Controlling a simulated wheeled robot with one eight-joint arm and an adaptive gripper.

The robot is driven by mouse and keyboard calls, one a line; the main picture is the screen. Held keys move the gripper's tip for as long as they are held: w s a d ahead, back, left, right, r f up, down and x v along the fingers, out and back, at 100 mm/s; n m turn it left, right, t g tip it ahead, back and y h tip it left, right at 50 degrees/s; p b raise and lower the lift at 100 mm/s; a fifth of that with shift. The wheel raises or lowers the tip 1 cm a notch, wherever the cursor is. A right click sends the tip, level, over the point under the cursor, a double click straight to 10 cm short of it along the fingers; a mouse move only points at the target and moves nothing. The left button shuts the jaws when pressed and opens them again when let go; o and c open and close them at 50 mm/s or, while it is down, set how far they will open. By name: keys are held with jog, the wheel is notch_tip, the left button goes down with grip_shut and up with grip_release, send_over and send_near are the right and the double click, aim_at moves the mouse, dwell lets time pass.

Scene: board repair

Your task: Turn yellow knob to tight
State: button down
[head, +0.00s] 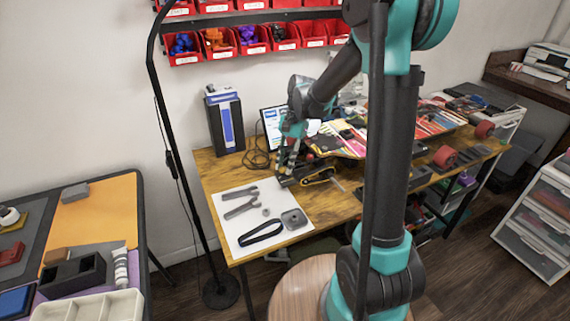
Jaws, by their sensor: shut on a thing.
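My gripper (287,176) is small in the head view, pointing down at the back left of the wooden worktable (213,171), just beyond the white mat. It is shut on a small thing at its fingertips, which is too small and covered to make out. I cannot pick out a yellow knob by itself. A dark part with a yellow edge (319,175) lies close to the right of the gripper; I cannot tell whether they touch.
A skateboard deck (345,138) lies to the right. A lamp pole (183,185) rises left of the table.

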jog(key=n+h, duration=0.1)
jog(key=n, duration=0.2)
jog(key=shift+w+a, duration=0.1)
jog(key=c, duration=1.3)
grip_release()
jog(key=v, duration=1.2)
jog(key=shift+w, duration=0.2)
jog(key=shift+f, duration=0.1)
